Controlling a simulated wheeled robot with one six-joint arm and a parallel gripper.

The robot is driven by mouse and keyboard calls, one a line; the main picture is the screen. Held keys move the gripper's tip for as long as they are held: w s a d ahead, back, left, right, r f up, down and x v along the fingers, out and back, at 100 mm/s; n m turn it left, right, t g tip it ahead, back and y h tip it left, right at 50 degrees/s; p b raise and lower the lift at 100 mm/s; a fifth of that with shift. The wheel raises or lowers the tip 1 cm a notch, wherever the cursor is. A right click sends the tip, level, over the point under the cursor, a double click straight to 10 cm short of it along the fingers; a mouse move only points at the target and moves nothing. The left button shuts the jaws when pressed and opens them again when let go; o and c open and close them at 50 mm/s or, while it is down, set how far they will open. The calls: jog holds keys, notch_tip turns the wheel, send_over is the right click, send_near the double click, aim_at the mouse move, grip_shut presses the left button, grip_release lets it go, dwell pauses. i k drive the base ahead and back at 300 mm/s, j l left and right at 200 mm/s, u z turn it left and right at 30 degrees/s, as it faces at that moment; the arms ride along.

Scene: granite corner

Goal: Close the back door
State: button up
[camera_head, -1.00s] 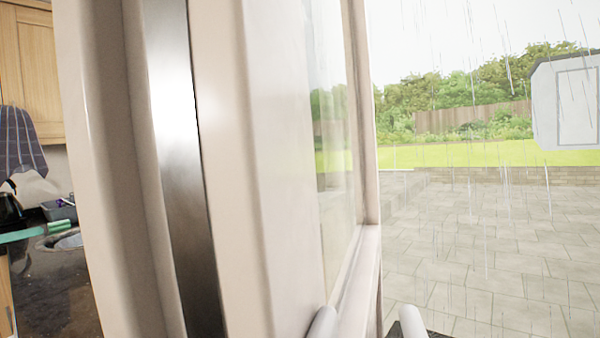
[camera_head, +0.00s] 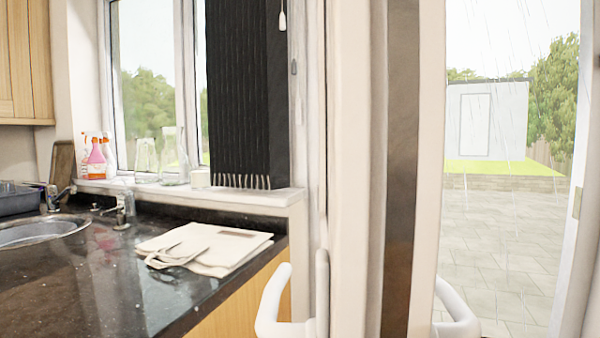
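The back door (camera_head: 361,170) stands open and shows nearly edge-on in the middle of the view. A grey metal strip (camera_head: 400,180) runs down its edge. One white lever handle (camera_head: 268,308) sticks out at the lower left, on the kitchen side. Another white lever handle (camera_head: 458,308) sticks out at the lower right, on the outdoor side. The pale door frame (camera_head: 577,230) is at the far right, apart from the door, with the opening between them. My gripper is not in view.
At left are a dark worktop (camera_head: 110,270), a sink (camera_head: 40,232), a folded bag (camera_head: 205,246) and a window sill (camera_head: 180,190) with bottles and glassware. A black blind (camera_head: 245,95) hangs there. Outside are paving (camera_head: 505,250) and a white shed (camera_head: 487,120).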

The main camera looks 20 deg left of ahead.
aim_at(381, 74)
jog(key=i+j, duration=0.15)
jog(key=j, duration=0.25)
jog(key=i+j+z, duration=0.1)
jog(key=j, duration=0.3)
jog(key=i+j, duration=0.2)
jog(key=j, duration=0.2)
